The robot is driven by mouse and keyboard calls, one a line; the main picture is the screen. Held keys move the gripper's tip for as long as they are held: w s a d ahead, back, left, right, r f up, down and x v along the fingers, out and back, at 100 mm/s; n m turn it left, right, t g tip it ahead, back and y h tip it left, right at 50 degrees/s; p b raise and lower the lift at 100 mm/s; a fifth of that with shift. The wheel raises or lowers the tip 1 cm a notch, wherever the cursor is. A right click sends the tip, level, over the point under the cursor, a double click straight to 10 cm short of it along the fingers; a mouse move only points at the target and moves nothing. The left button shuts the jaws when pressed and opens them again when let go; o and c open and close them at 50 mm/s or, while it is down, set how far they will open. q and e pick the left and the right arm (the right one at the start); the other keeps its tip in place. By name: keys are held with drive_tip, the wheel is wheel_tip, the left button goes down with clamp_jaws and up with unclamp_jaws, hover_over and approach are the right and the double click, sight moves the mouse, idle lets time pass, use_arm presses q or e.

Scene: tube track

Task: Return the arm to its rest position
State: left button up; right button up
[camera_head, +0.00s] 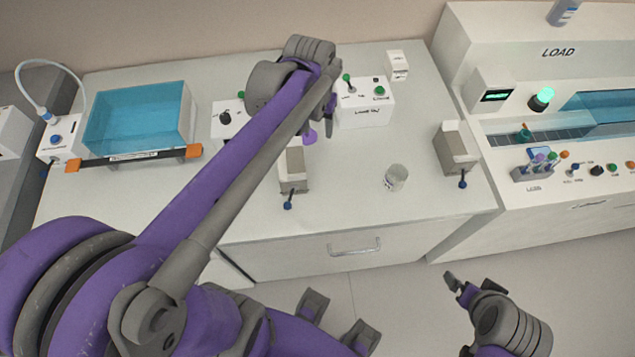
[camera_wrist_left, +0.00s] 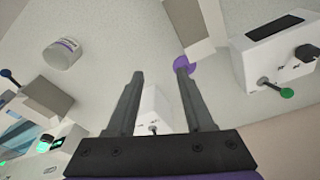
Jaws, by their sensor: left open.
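My left arm, purple and grey, reaches from the lower left across the bench in the head view. Its gripper (camera_head: 313,110) is over the back of the bench, largely hidden by the wrist. In the left wrist view the gripper (camera_wrist_left: 160,72) is open, with two dark fingers apart and nothing between them. A purple disc (camera_wrist_left: 186,64) shows by one fingertip; it also shows in the head view (camera_head: 310,137). My right gripper (camera_head: 461,286) is at the lower right, in front of the bench; its jaw opening is unclear.
A white switch box (camera_head: 364,110) and a smaller box (camera_head: 227,118) stand near the gripper. A blue bath (camera_head: 138,118) is at left. Two grey holders (camera_head: 293,168) (camera_head: 455,148) and a jar (camera_head: 396,178) stand on the bench. The loading machine (camera_head: 545,55) is at right.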

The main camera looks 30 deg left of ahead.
use_arm(q)
drive_tip(key=s+d+f+m+t+p, duration=0.1)
drive_tip(key=s+d+f+m+t, duration=0.2)
drive_tip(key=s+d, duration=0.5)
drive_tip(key=s+f, duration=0.1)
drive_tip(key=s, duration=0.3)
drive_tip(key=shift+s+d+t+p, duration=0.15)
drive_tip(key=shift+d+t+p, duration=0.15)
drive_tip(key=shift+d, duration=0.05)
